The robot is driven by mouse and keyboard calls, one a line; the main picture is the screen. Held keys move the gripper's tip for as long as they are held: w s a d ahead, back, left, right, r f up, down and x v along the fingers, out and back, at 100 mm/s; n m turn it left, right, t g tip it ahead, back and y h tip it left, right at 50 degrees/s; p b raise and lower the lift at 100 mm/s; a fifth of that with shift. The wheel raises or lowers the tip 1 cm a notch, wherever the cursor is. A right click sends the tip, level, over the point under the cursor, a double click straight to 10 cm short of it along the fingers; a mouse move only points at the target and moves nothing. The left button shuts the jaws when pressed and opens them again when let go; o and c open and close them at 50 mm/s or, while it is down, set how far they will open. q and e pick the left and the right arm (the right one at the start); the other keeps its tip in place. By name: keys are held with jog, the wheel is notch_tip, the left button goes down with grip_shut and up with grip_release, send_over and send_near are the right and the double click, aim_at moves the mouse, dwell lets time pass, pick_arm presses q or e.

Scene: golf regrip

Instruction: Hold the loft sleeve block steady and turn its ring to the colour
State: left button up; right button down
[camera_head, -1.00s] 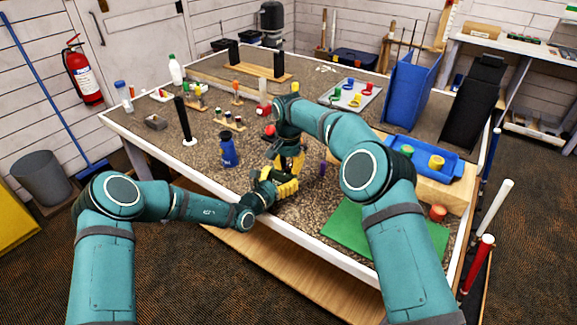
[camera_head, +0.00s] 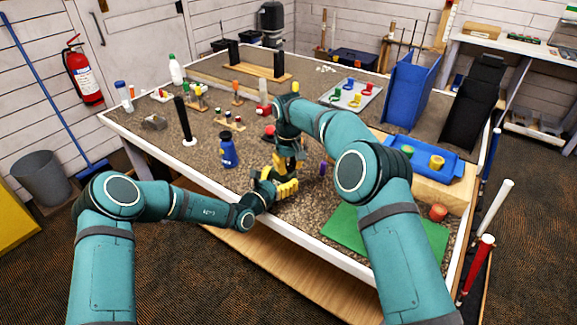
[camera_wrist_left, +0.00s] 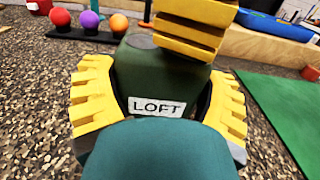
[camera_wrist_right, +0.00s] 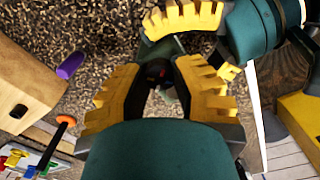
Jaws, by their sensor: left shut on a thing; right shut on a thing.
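The loft sleeve block (camera_wrist_left: 135,75) is dark green with a white LOFT label, and it stands on the gravel-patterned table top. My left gripper (camera_wrist_left: 158,95) is shut on its sides, low down; in the head view this gripper (camera_head: 277,187) is near the table's front edge. My right gripper (camera_head: 289,162) comes down from above. The ring's colour marks are mostly hidden.
A blue bottle (camera_head: 228,151) stands left of my grippers. A green mat (camera_head: 345,228) and a wooden block with a blue tray (camera_head: 455,165) lie to the right. A rack with red, purple and orange balls (camera_wrist_left: 88,33) is behind the block.

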aim_at(288, 166)
jog(key=n, duration=0.4)
jog(key=shift+n, duration=2.5)
jog(key=c, duration=0.7)
grip_release()
jog(key=shift+r, duration=0.1)
notch_tip(288, 166, up, 12)
